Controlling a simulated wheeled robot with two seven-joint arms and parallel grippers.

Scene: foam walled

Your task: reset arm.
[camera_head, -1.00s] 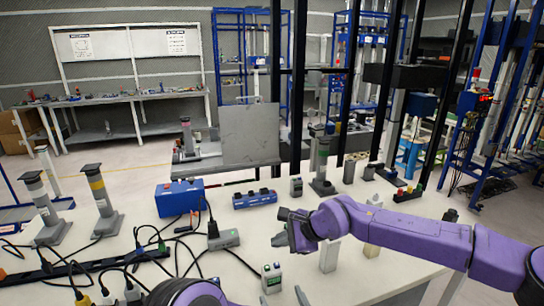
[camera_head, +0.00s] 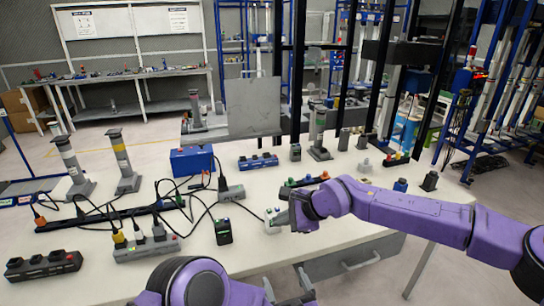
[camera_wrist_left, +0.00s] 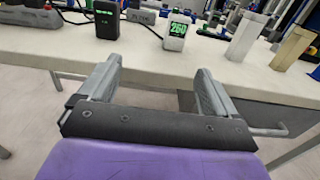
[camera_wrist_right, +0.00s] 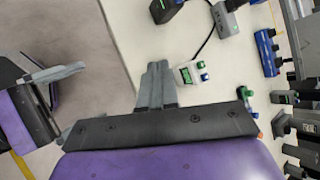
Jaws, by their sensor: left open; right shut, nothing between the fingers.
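My left gripper (camera_head: 287,287) is at the bottom middle of the head view, in front of the table edge. It is open and empty; the left wrist view shows its two fingers (camera_wrist_left: 156,75) wide apart. My right gripper (camera_head: 282,218) is over the front part of the white table (camera_head: 260,258). In the right wrist view its fingers (camera_wrist_right: 157,75) are together with nothing between them. A small white device (camera_wrist_right: 187,74) with a green display is close beside those fingers in that view. The left gripper also shows at the left of the right wrist view (camera_wrist_right: 52,76).
A black device (camera_head: 223,232) and a grey power strip (camera_head: 146,248) with cables stand on the table left of the right gripper. A blue box (camera_head: 192,160) is farther back. A drawer with a handle (camera_head: 360,262) is under the table front.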

